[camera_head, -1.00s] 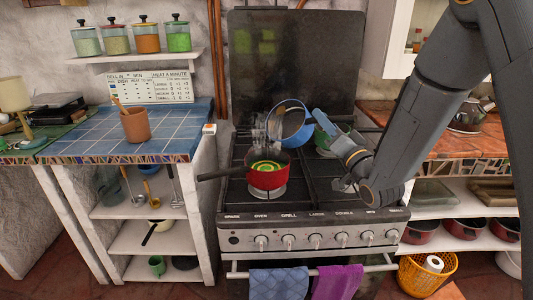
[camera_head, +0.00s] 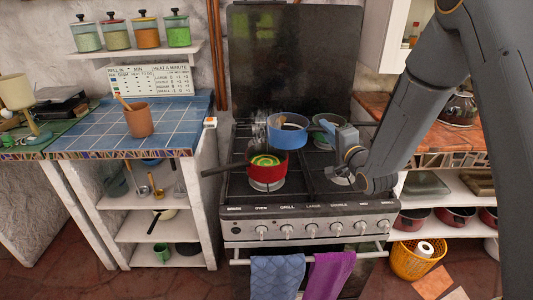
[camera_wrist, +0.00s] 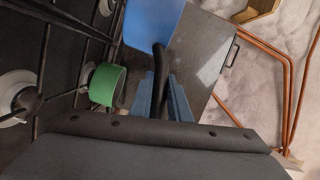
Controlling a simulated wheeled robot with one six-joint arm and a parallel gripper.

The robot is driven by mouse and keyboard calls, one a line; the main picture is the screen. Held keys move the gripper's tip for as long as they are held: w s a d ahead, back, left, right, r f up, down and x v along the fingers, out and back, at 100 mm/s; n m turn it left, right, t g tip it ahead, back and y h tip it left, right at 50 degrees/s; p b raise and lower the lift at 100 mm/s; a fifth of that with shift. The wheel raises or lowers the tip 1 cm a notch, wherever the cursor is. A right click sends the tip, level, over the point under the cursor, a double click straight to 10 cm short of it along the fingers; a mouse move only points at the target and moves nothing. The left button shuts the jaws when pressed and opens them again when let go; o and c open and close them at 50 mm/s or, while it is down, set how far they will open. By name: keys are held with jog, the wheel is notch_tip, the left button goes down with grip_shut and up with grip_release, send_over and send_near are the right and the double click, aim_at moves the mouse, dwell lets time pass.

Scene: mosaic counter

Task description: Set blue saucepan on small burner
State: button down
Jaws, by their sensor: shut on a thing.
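The blue saucepan (camera_head: 288,134) is level over the back-left part of the stove, behind the red pan; I cannot tell whether it touches the grate. My gripper (camera_head: 337,138) is to its right, shut on its dark handle. The wrist view shows the blue fingers (camera_wrist: 162,97) either side of the handle (camera_wrist: 160,65), with the pan's blue side (camera_wrist: 152,22) beyond. A small bare burner (camera_wrist: 106,7) shows beside the pan at that view's top; in the head view the pans hide this back-left spot.
A steaming red pan (camera_head: 266,168) with green contents sits front left, its handle pointing left. A green pot (camera_wrist: 105,84) stands back right, close to my gripper. The front-right burner (camera_head: 341,178) is bare, partly under my arm. The dark raised lid (camera_head: 292,62) stands behind.

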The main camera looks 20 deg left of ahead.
jog(key=shift+r, duration=0.25)
